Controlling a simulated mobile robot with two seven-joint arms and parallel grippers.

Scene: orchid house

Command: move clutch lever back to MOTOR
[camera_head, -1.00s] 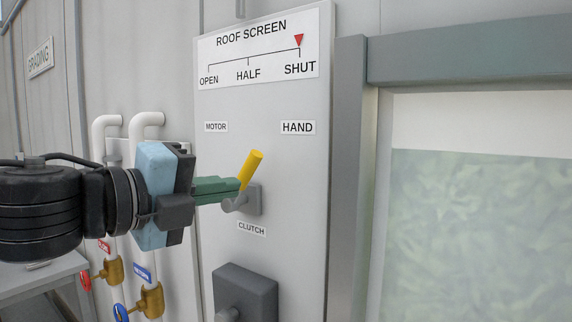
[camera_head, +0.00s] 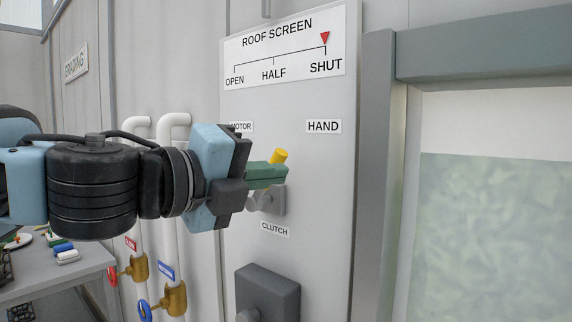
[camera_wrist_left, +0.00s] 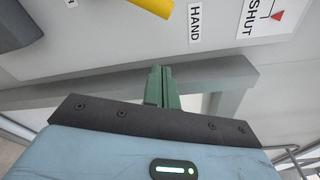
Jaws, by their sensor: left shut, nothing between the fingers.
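The clutch lever has a yellow handle (camera_head: 279,156) on a grey pivot (camera_head: 276,201) above the CLUTCH label (camera_head: 275,229). The handle leans up and right, towards the HAND label (camera_head: 324,126) and away from the MOTOR label (camera_head: 241,127), which my arm partly covers. My left gripper (camera_head: 284,175) is shut and empty. Its green fingers cross in front of the handle and hide its lower part; I cannot tell whether they touch. The left wrist view shows the shut fingers (camera_wrist_left: 162,86), with the yellow handle (camera_wrist_left: 152,6) apart from them at the top edge. My right gripper is out of view.
A grey box (camera_head: 267,290) with a knob sits below the clutch on the panel. The ROOF SCREEN scale (camera_head: 285,48) above has its red marker at SHUT. White pipes with brass valves (camera_head: 174,299) and a grey bench (camera_head: 65,280) stand at left. A framed window (camera_head: 490,220) is at right.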

